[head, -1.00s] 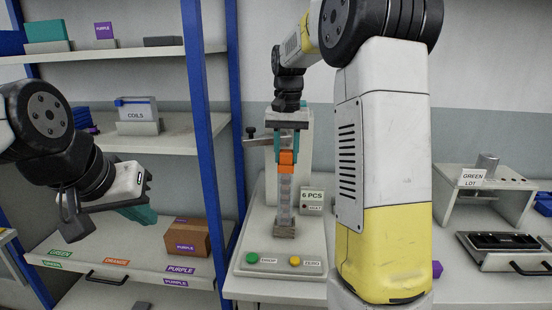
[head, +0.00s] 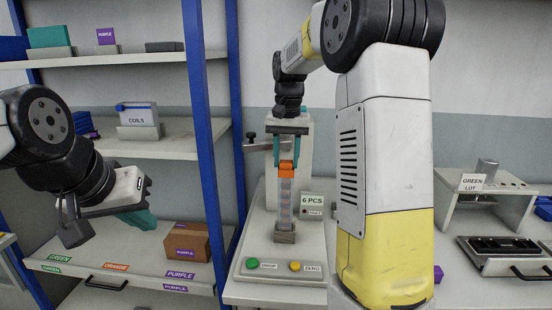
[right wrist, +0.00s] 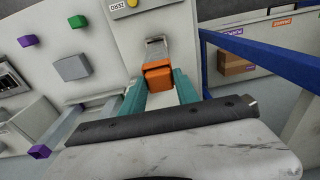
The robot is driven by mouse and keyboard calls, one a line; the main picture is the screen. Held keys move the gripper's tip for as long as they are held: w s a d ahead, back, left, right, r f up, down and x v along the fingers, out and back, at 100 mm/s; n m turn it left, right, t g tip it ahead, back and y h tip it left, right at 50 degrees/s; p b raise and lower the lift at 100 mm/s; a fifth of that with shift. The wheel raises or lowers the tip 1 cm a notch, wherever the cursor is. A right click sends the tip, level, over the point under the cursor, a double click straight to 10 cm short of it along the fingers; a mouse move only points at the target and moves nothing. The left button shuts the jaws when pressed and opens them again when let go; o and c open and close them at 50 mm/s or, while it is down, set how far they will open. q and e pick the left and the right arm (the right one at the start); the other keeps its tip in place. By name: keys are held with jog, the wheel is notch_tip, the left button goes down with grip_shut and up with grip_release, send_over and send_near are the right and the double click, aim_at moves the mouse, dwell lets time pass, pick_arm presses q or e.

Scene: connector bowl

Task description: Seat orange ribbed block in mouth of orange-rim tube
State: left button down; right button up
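The clear tube (head: 285,204) stands upright in a small base on the white stand, with an orange rim (head: 287,173) at its top. My right gripper (head: 289,162) points down over the tube, its teal fingers apart on either side of the rim. In the right wrist view, orange material (right wrist: 158,76) lies between the fingertips, with a gap beside it. The ribbed block cannot be told apart from the rim; no block shows between the fingers above it. My left gripper (head: 138,218) hangs at the left, away from the tube; its opening is unclear.
A green button (head: 253,263) and a yellow button (head: 295,266) sit at the front of the stand. A "6 PCS" sign (head: 312,199) is right of the tube. A blue-posted shelf (head: 205,130) is at the left, with a cardboard box (head: 187,242).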

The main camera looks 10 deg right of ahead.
aim_at(287, 162)
jog(key=f, duration=0.2)
jog(key=shift+s+f+g, duration=0.3)
jog(key=shift+s+f, duration=0.1)
notch_tip(287, 162, up, 13)
jog(key=s+a+f+n+t+y, duration=0.1)
jog(key=s+f+n+t, duration=0.1)
jog(key=s, duration=1)
jog(key=s+a+f+n+t+y, duration=0.1)
jog(key=s+f+t, duration=0.3)
jog(key=s+f, duration=0.3)
jog(key=s, duration=0.4)
jog(key=shift+s+n, duration=0.35)
jog(key=shift+n, duration=0.05)
